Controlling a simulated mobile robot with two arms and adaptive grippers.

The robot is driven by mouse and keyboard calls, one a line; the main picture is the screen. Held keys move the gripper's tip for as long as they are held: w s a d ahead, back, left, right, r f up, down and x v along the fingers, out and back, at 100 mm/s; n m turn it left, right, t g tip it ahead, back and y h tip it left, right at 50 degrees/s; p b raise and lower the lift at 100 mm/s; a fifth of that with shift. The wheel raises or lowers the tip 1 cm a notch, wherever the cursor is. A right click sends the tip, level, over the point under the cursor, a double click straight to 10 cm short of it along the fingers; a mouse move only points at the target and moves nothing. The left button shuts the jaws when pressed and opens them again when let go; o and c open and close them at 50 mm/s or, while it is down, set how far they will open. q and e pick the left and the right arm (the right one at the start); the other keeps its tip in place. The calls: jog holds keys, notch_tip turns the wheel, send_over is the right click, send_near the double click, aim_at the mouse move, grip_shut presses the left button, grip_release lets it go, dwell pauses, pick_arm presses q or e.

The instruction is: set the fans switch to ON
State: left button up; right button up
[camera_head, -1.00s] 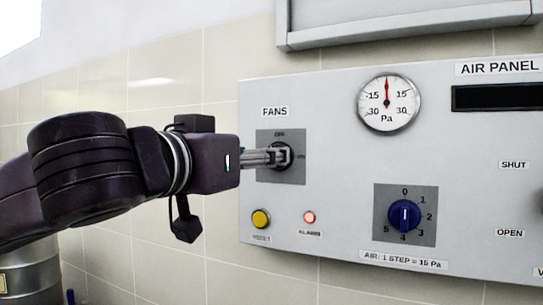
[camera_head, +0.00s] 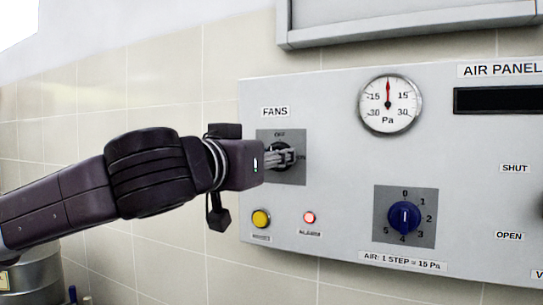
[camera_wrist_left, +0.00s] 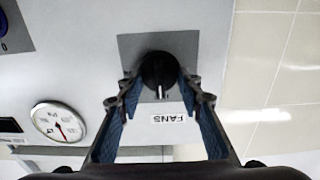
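The fans switch is a black rotary knob (camera_wrist_left: 158,70) on a dark grey plate (camera_head: 267,175) under the FANS label (camera_head: 275,112). In the left wrist view its light pointer mark faces the FANS label (camera_wrist_left: 170,118), the side marked OFF. My left gripper (camera_head: 285,158) reaches in from the left, its fingers hiding most of the knob in the head view. In the left wrist view the gripper (camera_wrist_left: 158,82) is open, one finger on either side of the knob. A small gap shows at the left finger; contact at the right one is unclear. My right gripper is not in view.
The grey panel (camera_head: 340,190) also carries a pressure gauge (camera_head: 389,105) reading near zero, a blue rotary knob (camera_head: 404,216), a yellow button (camera_head: 261,219) and a lit red alarm lamp (camera_head: 309,217). A grey box (camera_head: 400,25) juts out above.

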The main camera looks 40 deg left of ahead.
pick_arm(q)
jog(key=shift+c, duration=1.3)
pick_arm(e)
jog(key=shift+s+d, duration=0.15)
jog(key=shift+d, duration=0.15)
pick_arm(q)
jog(key=shift+m, duration=0.3)
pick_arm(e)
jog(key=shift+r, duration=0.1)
pick_arm(q)
jog(key=m+p, duration=0.1)
jog(key=m, duration=0.2)
jog(key=shift+r+m, duration=0.1)
jog(key=shift+m, duration=0.2)
jog(key=m+p, duration=0.1)
jog(key=m, duration=0.4)
jog(key=m+p, duration=0.1)
jog(key=m, duration=0.4)
jog(key=shift+d+f+m+p, duration=0.2)
jog(key=shift+m+p, duration=0.15)
jog(key=shift+m, duration=0.05)
jog(key=shift+f+m+p, duration=0.1)
jog(key=shift+m+p, duration=0.25)
jog(key=shift+m, duration=1.15)
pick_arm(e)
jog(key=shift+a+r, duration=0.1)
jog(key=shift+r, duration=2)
